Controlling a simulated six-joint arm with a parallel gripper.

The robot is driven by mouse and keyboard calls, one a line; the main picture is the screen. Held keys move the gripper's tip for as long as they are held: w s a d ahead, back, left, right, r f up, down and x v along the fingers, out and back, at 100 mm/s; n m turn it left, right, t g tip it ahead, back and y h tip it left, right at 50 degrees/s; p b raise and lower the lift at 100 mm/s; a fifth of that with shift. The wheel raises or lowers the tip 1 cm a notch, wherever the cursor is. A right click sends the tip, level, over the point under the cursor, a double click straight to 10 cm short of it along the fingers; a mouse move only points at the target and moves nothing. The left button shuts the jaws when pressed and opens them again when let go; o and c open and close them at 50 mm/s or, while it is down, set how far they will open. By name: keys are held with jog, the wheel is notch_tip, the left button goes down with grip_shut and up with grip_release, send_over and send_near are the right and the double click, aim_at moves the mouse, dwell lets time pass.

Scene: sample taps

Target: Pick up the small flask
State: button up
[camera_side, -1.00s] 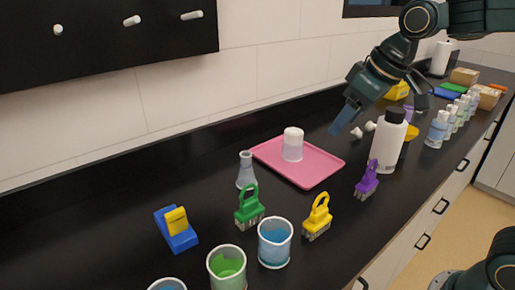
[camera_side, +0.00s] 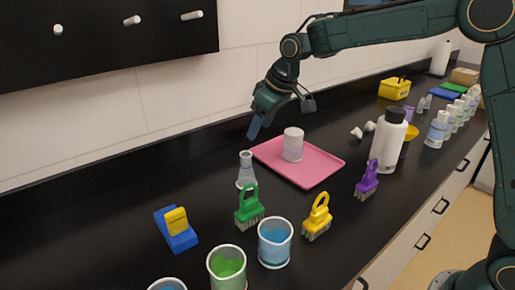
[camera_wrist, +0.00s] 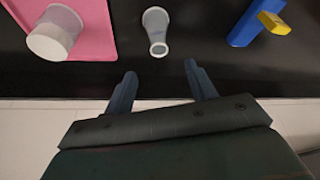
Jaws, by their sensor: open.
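The small flask (camera_side: 246,172) is a clear grey conical flask standing upright on the black counter, just left of the pink tray and behind the green brush. It also shows in the wrist view (camera_wrist: 156,30), ahead of the fingers and between their lines. My gripper (camera_side: 256,127) is above and behind the flask in the side view, apart from it. In the wrist view my gripper (camera_wrist: 160,80) is open and empty, with one finger on each side.
The pink tray (camera_side: 318,172) holds a white cup (camera_side: 293,145). A green brush (camera_side: 248,208) stands close in front of the flask. A blue and yellow sponge-like item (camera_side: 176,230) lies to the left. A white bottle (camera_side: 387,140) stands to the right. The wall is close behind.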

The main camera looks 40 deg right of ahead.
aim_at(244, 160)
jog(key=shift+w+f, duration=0.1)
jog(key=shift+f, duration=0.05)
jog(key=x, duration=0.7)
jog(key=shift+w+f, duration=0.1)
jog(key=shift+f, duration=0.25)
jog(key=shift+w+a+f, duration=0.1)
jog(key=shift+w+f, duration=0.05)
jog(key=shift+f, duration=0.15)
jog(key=shift+x, duration=2.6)
jog(key=shift+c, duration=0.3)
jog(key=c, duration=1.1)
